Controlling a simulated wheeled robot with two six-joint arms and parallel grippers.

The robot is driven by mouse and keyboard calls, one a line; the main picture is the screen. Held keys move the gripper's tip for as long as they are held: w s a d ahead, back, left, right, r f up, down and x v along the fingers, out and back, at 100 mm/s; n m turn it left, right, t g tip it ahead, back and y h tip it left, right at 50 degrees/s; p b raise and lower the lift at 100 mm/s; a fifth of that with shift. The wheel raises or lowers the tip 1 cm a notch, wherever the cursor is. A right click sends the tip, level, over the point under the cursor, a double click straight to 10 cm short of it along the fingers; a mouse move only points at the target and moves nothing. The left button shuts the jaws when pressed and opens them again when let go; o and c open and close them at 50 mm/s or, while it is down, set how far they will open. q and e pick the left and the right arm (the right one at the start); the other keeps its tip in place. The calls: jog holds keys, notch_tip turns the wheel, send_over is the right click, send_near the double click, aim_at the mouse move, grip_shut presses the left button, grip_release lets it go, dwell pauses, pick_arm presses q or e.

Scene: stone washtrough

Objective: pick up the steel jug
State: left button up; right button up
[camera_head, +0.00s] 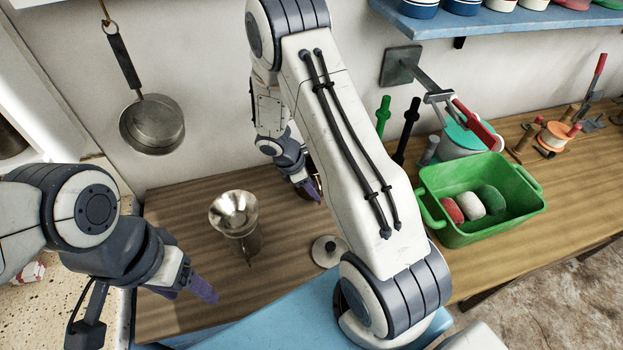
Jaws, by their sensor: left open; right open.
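The steel jug (240,235), a shiny metal vessel with a wide flared mouth, stands upright on the brown wooden worktop. My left gripper (187,292), with purple fingers, is open and empty, to the left of the jug and nearer to me, apart from it. My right gripper (311,190) is behind and to the right of the jug, apart from it.
A pale round lid with a dark knob (328,250) lies right of the jug, partly behind my arm. A green tub (482,215) with rounded items stands further right. A pan (152,124) hangs on the wall. A blue surface (285,318) lies in front.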

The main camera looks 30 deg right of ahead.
aim_at(319, 204)
jog(key=shift+p+x, duration=0.35)
jog(key=shift+x, duration=2.7)
jog(key=shift+s+a, duration=0.15)
jog(key=shift+s, duration=0.05)
grip_shut()
jog(key=shift+w, duration=0.1)
